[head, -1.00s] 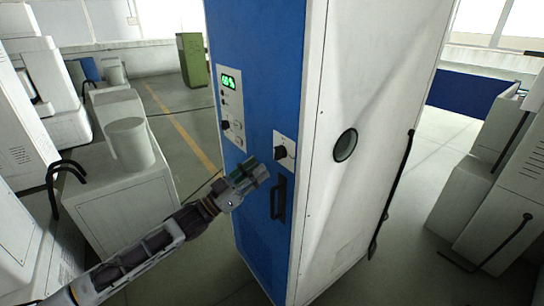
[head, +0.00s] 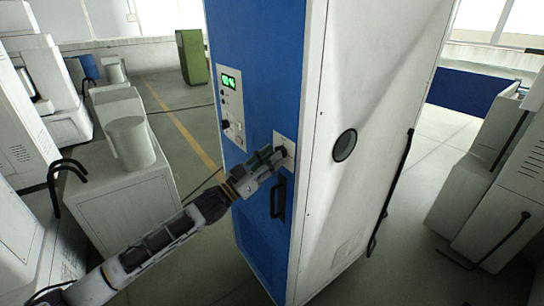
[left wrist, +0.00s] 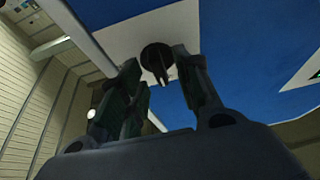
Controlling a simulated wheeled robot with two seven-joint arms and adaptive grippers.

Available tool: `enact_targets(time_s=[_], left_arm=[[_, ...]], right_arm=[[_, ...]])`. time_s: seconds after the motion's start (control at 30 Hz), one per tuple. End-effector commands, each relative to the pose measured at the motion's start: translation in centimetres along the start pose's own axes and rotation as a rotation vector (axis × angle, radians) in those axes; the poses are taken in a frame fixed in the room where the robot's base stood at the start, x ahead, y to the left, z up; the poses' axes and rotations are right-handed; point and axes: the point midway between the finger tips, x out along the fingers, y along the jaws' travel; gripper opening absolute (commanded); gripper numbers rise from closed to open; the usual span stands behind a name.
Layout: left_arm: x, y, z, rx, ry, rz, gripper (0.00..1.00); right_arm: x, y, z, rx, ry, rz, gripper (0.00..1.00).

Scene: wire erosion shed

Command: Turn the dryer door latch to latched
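The dryer (head: 258,85) is a tall cabinet with a blue front and a white side. Its door latch is a black knob (head: 283,152) on a white plate (head: 289,160), above a black handle (head: 278,198). My left gripper (head: 274,157) is at the latch and partly covers the plate. In the left wrist view the latch knob (left wrist: 157,57) has a round base and a narrow grip bar. The fingers of the left gripper (left wrist: 160,80) are apart, one on each side of the bar; I cannot tell whether they touch it. My right gripper is not in view.
A control panel (head: 231,110) with a green display sits on the blue front, up and left of the latch. White machines (head: 125,160) stand at the left, and more grey-white cabinets (head: 490,190) at the right. Floor is open on both sides of the dryer.

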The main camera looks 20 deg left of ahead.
Motion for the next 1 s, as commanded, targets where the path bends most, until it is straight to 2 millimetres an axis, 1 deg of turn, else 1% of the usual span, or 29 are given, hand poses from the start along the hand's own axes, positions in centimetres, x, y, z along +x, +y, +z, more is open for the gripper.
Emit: enact_targets(time_s=[0.17,0.47,0.5,0.7,0.77,1.0], left_arm=[[0.55,0.0,-0.06,0.0,0.001,0.0,0.34],[0.59,0.0,0.0,0.0,0.0,0.0,0.34],[0.59,0.0,0.0,0.0,0.0,0.0,0.32],[0.59,0.0,-0.01,0.0,0.0,0.0,0.07],[0.59,0.0,-0.02,0.0,0.0,0.0,0.0],[0.61,-0.01,-0.07,0.002,0.001,0.001,0.0]], right_arm=[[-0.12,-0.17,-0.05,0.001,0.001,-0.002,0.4],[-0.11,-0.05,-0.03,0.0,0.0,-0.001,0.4],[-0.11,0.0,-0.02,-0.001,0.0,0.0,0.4],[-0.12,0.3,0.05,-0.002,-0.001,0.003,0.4],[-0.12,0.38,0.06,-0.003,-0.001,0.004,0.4],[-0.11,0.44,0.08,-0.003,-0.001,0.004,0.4]])
